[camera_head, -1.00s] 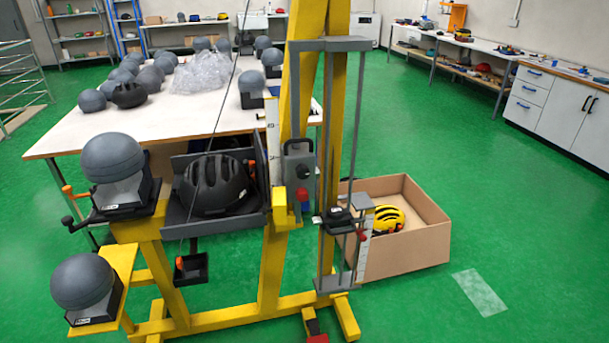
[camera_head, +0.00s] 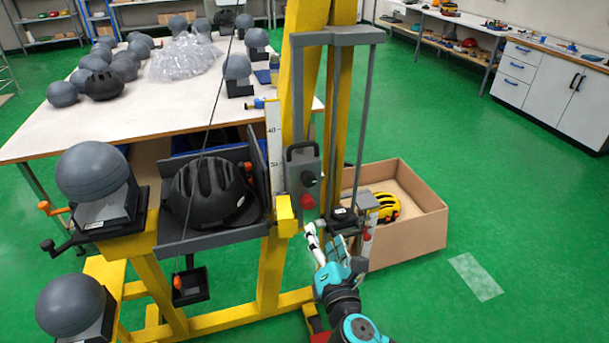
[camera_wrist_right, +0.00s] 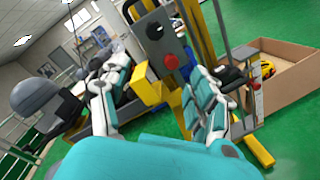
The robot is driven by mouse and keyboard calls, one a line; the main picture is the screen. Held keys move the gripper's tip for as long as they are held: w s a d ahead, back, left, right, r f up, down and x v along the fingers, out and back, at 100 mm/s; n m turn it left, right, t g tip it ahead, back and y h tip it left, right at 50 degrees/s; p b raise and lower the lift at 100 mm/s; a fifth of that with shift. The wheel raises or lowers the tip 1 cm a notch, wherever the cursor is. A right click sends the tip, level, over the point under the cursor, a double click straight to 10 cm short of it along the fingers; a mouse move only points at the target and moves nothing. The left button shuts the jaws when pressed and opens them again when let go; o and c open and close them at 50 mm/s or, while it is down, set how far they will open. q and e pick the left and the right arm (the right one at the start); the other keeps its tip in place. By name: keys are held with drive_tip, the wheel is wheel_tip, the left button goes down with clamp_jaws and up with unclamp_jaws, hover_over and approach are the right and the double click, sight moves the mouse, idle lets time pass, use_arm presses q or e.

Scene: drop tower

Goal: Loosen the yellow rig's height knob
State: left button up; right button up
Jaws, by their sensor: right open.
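The yellow rig (camera_head: 268,269) stands in the middle of the head view, with a white height scale (camera_head: 273,146) on its upright. A grey control box (camera_head: 297,174) on it carries a dark knob (camera_head: 308,178) and a red knob (camera_head: 307,202). An orange-tipped knob (camera_head: 249,168) sits beside the black helmet's cradle; I cannot tell for sure which is the height knob. My right gripper (camera_head: 326,241) is open and empty, just below and right of the box. In the right wrist view its spread fingers (camera_wrist_right: 155,86) frame the rig below the box (camera_wrist_right: 157,42). My left gripper is not in view.
A black helmet (camera_head: 205,193) sits in the rig's grey cradle. Grey headforms (camera_head: 92,172) stand at the left. The white table (camera_head: 160,113) is behind the rig.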

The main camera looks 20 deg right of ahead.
drive_tip(key=r, duration=0.2)
drive_tip(key=p, duration=0.1)
approach(309, 183)
drive_tip(key=w, duration=0.6)
drive_tip(key=w+d+p, duration=0.1)
drive_tip(key=w, duration=0.2)
drive_tip(key=shift+w, duration=0.2)
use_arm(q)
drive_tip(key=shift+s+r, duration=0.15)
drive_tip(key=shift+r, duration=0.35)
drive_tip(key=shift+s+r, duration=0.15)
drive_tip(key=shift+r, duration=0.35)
use_arm(e)
drive_tip(key=shift+f, duration=0.1)
drive_tip(key=c, duration=1.1)
drive_tip(key=shift+c, duration=0.2)
